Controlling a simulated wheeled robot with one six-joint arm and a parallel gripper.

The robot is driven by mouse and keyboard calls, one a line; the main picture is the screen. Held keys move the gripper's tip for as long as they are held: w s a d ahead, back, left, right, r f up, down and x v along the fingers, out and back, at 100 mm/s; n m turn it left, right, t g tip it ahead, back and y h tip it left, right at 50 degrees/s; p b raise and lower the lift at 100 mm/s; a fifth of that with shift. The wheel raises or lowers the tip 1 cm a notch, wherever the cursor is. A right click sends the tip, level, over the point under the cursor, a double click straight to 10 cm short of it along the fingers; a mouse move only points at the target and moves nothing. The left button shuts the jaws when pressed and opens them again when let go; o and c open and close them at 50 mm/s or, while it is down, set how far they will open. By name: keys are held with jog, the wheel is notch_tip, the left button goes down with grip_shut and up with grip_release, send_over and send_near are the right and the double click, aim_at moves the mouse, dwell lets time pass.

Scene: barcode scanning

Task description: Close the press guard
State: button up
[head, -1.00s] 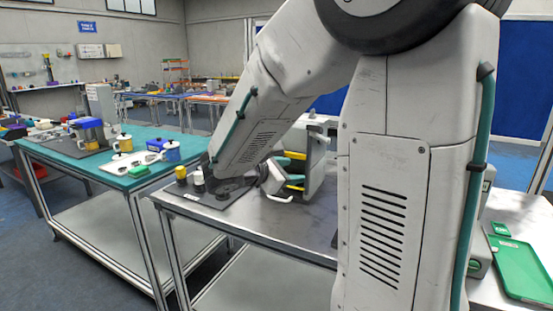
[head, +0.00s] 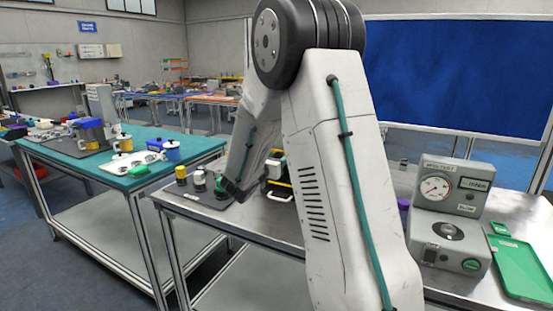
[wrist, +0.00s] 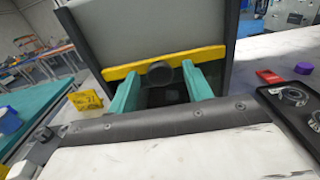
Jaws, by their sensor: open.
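The press (head: 280,182), with yellow and dark parts, stands on the grey bench and is mostly hidden behind my arm in the head view. In the wrist view, a grey panel in a dark frame (wrist: 160,32), which looks like the press guard, fills the upper middle. A yellow bar (wrist: 205,55) crosses its lower part, with a dark round knob (wrist: 158,73) in front. My gripper (wrist: 160,76) is open, its teal fingers on either side of the knob. I cannot tell whether they touch anything, or how far the guard is open.
A dark mat (head: 213,196) with small coloured-top items lies at the bench's left end. A grey test unit (head: 450,215) with a gauge and a green tray (head: 520,268) are at the right. A teal table (head: 100,165) stands left. A yellow box (wrist: 86,99) shows in the wrist view.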

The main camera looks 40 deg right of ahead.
jog(key=shift+d, duration=0.15)
grip_shut()
jog(key=shift+f, duration=1.55)
grip_release()
jog(key=v, duration=0.7)
jog(key=shift+a, duration=0.4)
